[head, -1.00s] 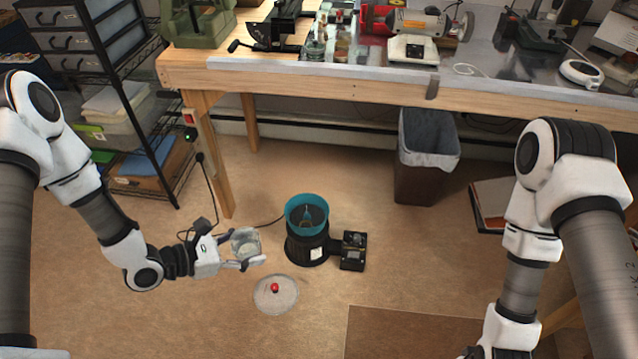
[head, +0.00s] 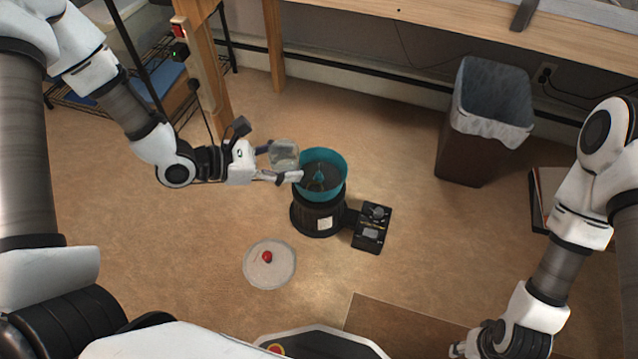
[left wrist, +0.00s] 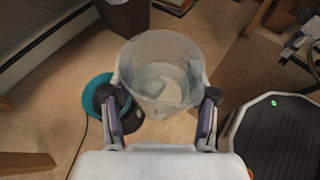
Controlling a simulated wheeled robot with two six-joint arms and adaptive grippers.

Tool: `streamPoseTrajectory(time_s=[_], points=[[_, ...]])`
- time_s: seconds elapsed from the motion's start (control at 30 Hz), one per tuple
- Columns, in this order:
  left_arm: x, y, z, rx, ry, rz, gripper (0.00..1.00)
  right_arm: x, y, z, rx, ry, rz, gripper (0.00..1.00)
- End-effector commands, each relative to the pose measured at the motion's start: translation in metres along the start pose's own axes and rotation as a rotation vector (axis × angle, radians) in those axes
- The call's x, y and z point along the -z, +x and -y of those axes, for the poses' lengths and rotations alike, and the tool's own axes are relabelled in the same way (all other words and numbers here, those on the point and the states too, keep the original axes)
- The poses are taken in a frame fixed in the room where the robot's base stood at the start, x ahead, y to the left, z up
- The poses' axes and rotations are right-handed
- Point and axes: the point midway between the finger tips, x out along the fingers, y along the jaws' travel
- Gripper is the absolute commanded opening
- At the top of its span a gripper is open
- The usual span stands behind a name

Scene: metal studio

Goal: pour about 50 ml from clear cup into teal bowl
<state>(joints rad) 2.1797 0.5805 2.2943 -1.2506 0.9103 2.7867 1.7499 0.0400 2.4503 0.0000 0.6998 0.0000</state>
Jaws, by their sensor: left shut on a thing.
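The clear cup (head: 284,153) is held between the fingers of my left gripper (head: 284,166), close against the upper left of the teal bowl (head: 338,185) in the head view. The cup looks about upright, and the gripper is shut on it. In the left wrist view the cup (left wrist: 160,60) shows its open mouth and clear contents, between both fingers of the gripper (left wrist: 165,105). The bowl (left wrist: 93,92) is partly hidden there behind the left finger. A small teal piece stands inside the bowl. My right gripper (head: 468,346) is at the bottom edge, its fingers unclear.
The bowl sits on a round black base (head: 318,218) joined to a black control box (head: 372,228). A clear round disc (head: 284,276) with a red knob (head: 267,257) lies on the floor in front. A bin (head: 470,150) stands at the right. Floor between them is clear.

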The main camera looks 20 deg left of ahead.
Motion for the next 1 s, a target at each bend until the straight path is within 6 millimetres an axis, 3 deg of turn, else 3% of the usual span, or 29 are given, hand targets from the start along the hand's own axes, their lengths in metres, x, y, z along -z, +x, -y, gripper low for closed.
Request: streamPoseTrajectory(time_s=[0.03,0.1,0.57,0.77,1.0], points=[[0.025,0.011,0.001,-0.002,0.001,0.002,0.22,0.000,0.033,0.000,0.000,0.000,0.000,0.40],[0.035,0.015,0.000,-0.004,-0.001,0.003,0.22,0.000,0.051,0.000,0.000,0.000,0.000,0.40],[0.083,0.036,-0.016,-0.062,-0.031,-0.002,0.22,0.000,0.127,-0.001,0.000,0.000,-0.001,0.40],[0.099,0.041,-0.056,-0.179,-0.080,-0.008,0.22,0.000,0.145,-0.001,0.000,0.000,-0.001,0.40],[0.114,0.036,-0.132,-0.397,-0.172,-0.018,0.22,0.000,0.150,-0.001,0.000,0.000,-0.001,0.40]])
